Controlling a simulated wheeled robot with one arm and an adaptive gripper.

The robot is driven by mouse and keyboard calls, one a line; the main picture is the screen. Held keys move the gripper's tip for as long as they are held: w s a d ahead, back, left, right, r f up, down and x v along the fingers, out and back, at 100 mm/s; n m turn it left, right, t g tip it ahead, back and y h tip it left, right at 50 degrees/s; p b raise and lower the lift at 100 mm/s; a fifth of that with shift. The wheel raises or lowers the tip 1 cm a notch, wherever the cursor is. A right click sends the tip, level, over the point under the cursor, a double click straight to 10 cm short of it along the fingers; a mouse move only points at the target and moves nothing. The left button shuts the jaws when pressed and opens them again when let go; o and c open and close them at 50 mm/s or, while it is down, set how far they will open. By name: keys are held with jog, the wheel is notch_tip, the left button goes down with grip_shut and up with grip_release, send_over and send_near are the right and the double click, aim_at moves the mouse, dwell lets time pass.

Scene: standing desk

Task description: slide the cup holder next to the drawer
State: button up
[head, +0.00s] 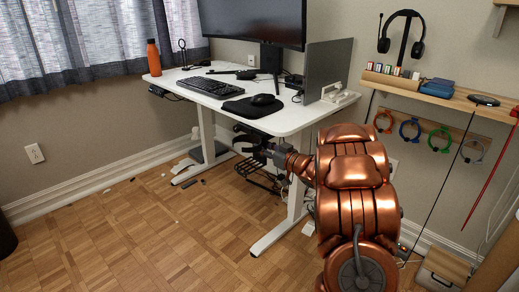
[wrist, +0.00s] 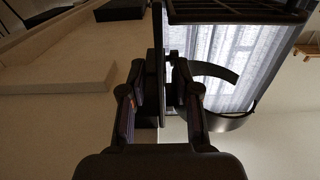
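My gripper (wrist: 160,72) is at the near edge of the white desk, below the top. In the wrist view its two fingers stand close together on either side of a thin dark upright part. That part appears to belong to the black cup holder (wrist: 212,70), whose curved ring opens out to the right of the fingers. In the head view a dark shape that seems to be the cup holder (head: 246,139) hangs under the front edge beside my gripper (head: 264,150). I cannot clearly pick out the drawer.
The standing desk (head: 290,118) carries a keyboard (head: 210,87), mouse (head: 263,99), monitor and orange bottle (head: 154,57). A black wire basket (head: 258,176) shows beneath it. A shelf (head: 425,93) with hanging rings is at the right. Small bits lie on the floor.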

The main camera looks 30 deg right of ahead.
jog(key=shift+x, duration=0.85)
jog(key=shift+c, duration=0.2)
jog(key=shift+s, duration=0.1)
grip_shut()
